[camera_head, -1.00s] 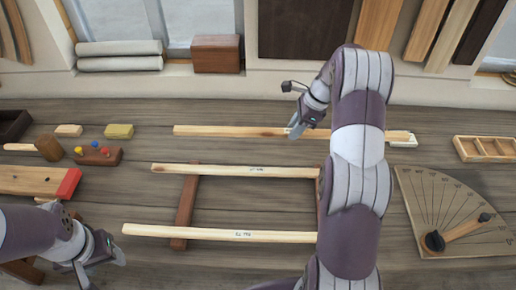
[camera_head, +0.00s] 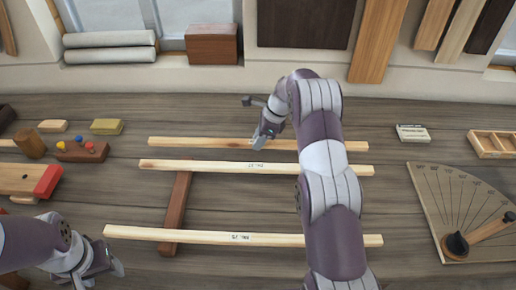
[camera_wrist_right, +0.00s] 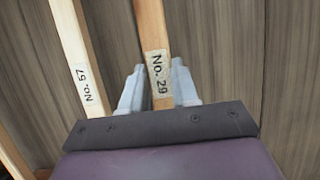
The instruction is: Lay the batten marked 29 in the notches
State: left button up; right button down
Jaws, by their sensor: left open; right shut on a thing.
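My right gripper (camera_head: 260,141) is shut on the batten marked 29 (camera_head: 200,142), a long pale wooden strip behind two others. In the right wrist view the fingers (camera_wrist_right: 158,68) clasp the batten by its "No. 29" label (camera_wrist_right: 160,78). The middle batten (camera_head: 205,166) lies just in front of it; the wrist view shows one marked "No. 57" (camera_wrist_right: 82,70) beside it. A front batten (camera_head: 180,235) lies nearer me. A dark brown bearer (camera_head: 175,205) runs under the left parts of the middle and front battens. I cannot make out notches. My left gripper (camera_head: 106,268) is open and empty, front left.
A red-ended wooden tool (camera_head: 25,180), a peg block (camera_head: 82,151) and a yellow block (camera_head: 107,127) lie left. At right are a fan-marked board (camera_head: 470,205), a compartment tray (camera_head: 495,144) and a small pale box (camera_head: 412,133). The bench behind the battens is clear.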

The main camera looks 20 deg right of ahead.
aim_at(258, 155)
notch_tip(258, 155, down, 4)
jog(key=shift+a+r+p, duration=0.1)
jog(key=shift+p, duration=0.5)
jog(key=shift+w+f, duration=0.15)
jog(key=shift+f, duration=0.15)
jog(key=c, duration=0.8)
grip_release()
jog(key=shift+f, duration=0.1)
jog(key=shift+c, duration=0.2)
